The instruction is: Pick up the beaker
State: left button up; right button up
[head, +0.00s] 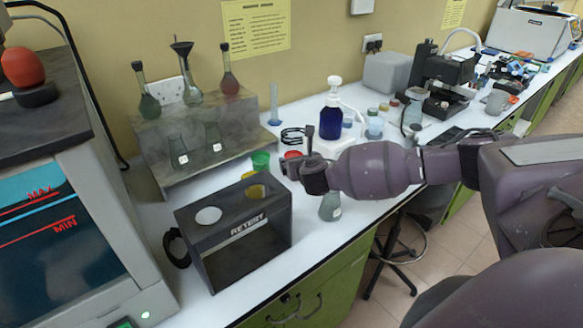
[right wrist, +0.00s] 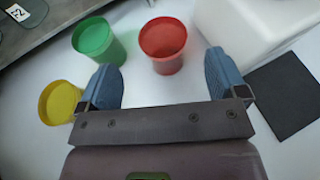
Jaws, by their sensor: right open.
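A grey-green glass vessel with a pale label, possibly the beaker (head: 330,207), stands near the bench's front edge in the head view. My right forearm hides its upper part, so I cannot tell its full shape. Two labelled conical flasks (head: 178,151) stand on the lower step of the grey rack. My right gripper (head: 306,168) is above the bench, left of the vessel. In the right wrist view the right gripper (right wrist: 163,84) is open and empty, with white bench between its blue fingertips. The vessel is not seen there. My left gripper is not in view.
A dark RETEST box (head: 240,240) stands at the front left. A blue bottle (head: 331,120) stands behind my arm.

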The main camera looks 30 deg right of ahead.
aim_at(292, 154)
jog(key=shift+b+x, duration=0.7)
jog(key=shift+x, duration=3.35)
jog(key=shift+s+d, duration=0.1)
jog(key=shift+d, duration=0.05)
jog(key=c, duration=1)
